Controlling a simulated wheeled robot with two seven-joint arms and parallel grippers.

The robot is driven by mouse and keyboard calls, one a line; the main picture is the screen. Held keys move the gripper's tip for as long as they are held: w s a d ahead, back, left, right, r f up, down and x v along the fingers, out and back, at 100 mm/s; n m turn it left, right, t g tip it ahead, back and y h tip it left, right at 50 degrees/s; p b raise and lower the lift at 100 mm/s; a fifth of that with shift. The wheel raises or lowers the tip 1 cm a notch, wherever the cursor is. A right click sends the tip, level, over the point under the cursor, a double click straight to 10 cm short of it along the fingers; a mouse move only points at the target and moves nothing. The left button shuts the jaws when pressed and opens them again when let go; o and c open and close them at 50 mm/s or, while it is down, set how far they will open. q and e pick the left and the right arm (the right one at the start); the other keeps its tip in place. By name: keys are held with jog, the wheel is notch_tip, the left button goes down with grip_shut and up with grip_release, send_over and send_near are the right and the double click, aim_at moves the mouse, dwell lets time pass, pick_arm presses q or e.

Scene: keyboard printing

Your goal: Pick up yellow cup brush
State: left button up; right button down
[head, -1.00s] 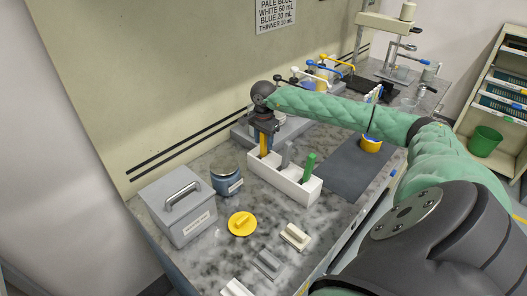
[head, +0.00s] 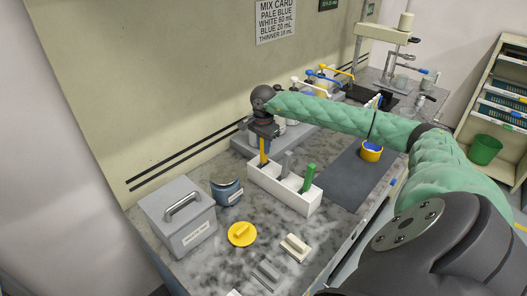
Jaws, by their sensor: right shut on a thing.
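The yellow cup brush (head: 263,152) stands upright at the left end of a white holder (head: 298,203), its lower part hidden by the holder. My right gripper (head: 264,136) points down from above and is shut on the top of the yellow handle. A grey brush (head: 287,164) and a green brush (head: 308,178) stand in the same holder, to the right of the yellow one. My left gripper is not in view.
A grey lidded box (head: 178,222), a blue jar (head: 227,191) and a yellow disc with a grip (head: 241,234) are at front left. A yellow cup with blue inside (head: 372,151) stands on a dark mat (head: 345,178). My right arm spans above the bench.

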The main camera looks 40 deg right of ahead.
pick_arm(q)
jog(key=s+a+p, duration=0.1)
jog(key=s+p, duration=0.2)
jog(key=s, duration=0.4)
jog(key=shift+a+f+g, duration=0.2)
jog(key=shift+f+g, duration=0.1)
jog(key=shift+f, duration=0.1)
pick_arm(e)
notch_tip(320, 180, up, 16)
